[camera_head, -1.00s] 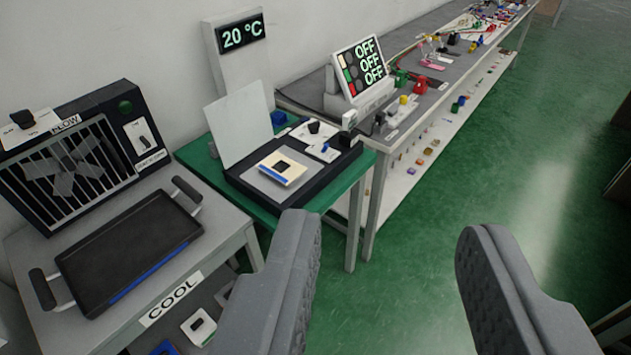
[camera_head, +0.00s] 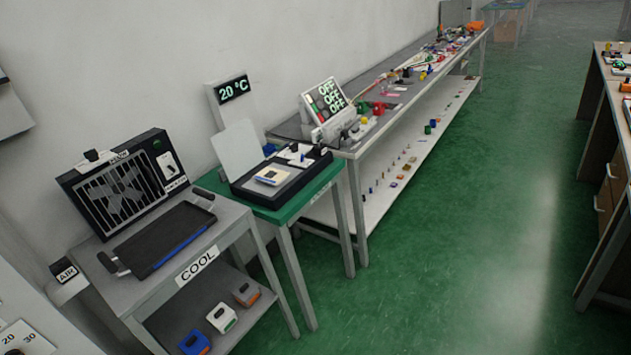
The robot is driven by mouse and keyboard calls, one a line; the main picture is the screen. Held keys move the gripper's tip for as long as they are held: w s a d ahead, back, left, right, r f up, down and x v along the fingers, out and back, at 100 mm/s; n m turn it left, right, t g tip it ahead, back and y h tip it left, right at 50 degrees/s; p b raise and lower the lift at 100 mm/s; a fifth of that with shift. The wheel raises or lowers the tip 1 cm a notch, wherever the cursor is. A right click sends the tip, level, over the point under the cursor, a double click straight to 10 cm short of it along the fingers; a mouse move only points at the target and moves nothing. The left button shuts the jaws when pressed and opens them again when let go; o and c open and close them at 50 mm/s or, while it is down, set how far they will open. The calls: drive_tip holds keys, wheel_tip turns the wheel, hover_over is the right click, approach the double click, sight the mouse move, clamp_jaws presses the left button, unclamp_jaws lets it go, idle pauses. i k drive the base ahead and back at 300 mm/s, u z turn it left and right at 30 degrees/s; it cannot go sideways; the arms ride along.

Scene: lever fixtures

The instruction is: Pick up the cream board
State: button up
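The cream board (camera_head: 273,175) is a small, flat, pale square with a dark patch in its middle and a blue strip on its near edge. It lies on the black open-lidded device (camera_head: 248,192) on the green-topped table (camera_head: 298,205), near the middle of the view. The device's pale lid (camera_head: 238,149) stands up behind it. My gripper is out of view, so its distance from the board and its state do not show.
Left of the green table stands a grey COOL table (camera_head: 228,215) with a black tray (camera_head: 165,238) and a fan unit (camera_head: 115,185). A long cluttered bench (camera_head: 372,132) runs back along the wall. The green floor (camera_head: 450,240) is open to the right, up to another bench (camera_head: 612,130).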

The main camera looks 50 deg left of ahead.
sight(273, 176)
drive_tip(key=i, duration=1.75)
drive_tip(key=u, duration=1.1)
drive_tip(key=i, duration=1.05)
drive_tip(key=u, duration=0.95)
drive_tip(key=i, duration=0.25)
drive_tip(key=u, duration=0.15)
